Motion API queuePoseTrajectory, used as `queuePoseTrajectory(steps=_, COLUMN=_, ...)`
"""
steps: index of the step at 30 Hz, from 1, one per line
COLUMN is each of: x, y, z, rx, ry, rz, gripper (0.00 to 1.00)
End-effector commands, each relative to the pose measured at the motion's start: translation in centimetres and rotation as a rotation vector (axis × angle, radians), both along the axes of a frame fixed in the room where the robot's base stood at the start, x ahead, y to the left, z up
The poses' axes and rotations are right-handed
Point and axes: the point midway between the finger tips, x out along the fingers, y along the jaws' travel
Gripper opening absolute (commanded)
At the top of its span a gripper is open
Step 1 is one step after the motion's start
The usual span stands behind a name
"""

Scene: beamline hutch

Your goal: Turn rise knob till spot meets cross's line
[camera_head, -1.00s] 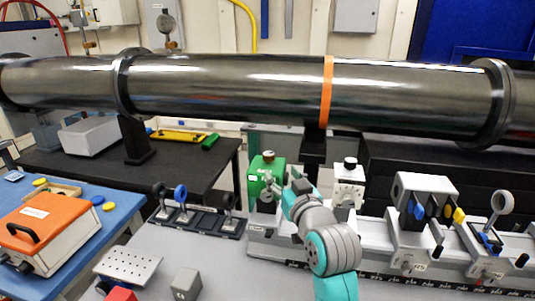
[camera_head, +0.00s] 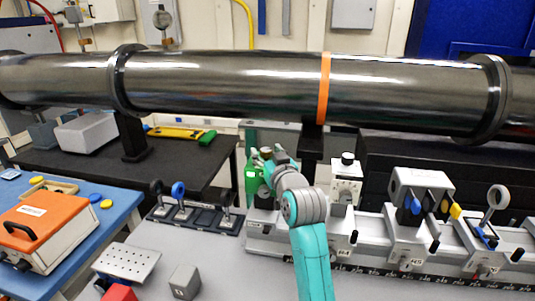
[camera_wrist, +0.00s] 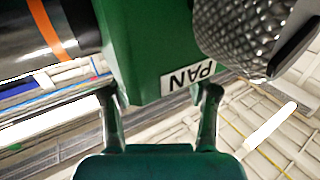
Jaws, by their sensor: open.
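A green box (camera_head: 252,173) stands at the left end of the optical rail, partly hidden by my arm. In the wrist view the green box (camera_wrist: 150,45) fills the upper middle and bears an upside-down "PAN" label. A large grey knurled knob (camera_wrist: 240,35) with a dark bar on it is at upper right. I cannot tell which knob is the rise knob. My gripper (camera_wrist: 160,95) is open, its fingers apart near the box's lower edge, with nothing clearly held. In the head view my gripper (camera_head: 268,158) is at the box. No spot or cross can be made out.
A white unit with a black knob (camera_head: 347,170) stands right of my arm. Further right are lens mounts (camera_head: 412,215) on the rail. A dark pipe (camera_head: 220,85) with an orange band crosses behind. A strip of small mounts (camera_head: 195,217) lies left.

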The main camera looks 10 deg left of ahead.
Motion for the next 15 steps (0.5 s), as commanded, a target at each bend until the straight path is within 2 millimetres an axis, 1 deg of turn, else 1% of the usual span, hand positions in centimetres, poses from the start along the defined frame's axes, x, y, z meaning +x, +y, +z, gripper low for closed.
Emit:
queuePoseTrajectory(steps=1, x=-0.01, y=0.00, z=0.00, rx=0.000, ry=0.000, rz=0.000, gripper=0.54)
queuePoseTrajectory(steps=2, x=-0.01, y=0.00, z=0.00, rx=0.000, ry=0.000, rz=0.000, gripper=0.46)
queuePoseTrajectory(steps=3, x=-0.01, y=0.00, z=0.00, rx=0.000, ry=0.000, rz=0.000, gripper=0.36)
queuePoseTrajectory(steps=5, x=-0.02, y=-0.01, z=0.01, rx=0.000, ry=0.000, rz=0.000, gripper=0.21)
queuePoseTrajectory(steps=6, x=-0.02, y=-0.01, z=0.00, rx=0.000, ry=0.000, rz=0.000, gripper=0.11)
queuePoseTrajectory(steps=7, x=-0.02, y=-0.01, z=0.01, rx=0.000, ry=0.000, rz=0.000, gripper=0.04)
queuePoseTrajectory(steps=8, x=-0.02, y=-0.01, z=0.01, rx=0.000, ry=0.000, rz=0.000, gripper=0.00)
queuePoseTrajectory(steps=15, x=0.07, y=-0.10, z=-0.05, rx=-0.001, ry=0.003, rz=0.027, gripper=0.00)
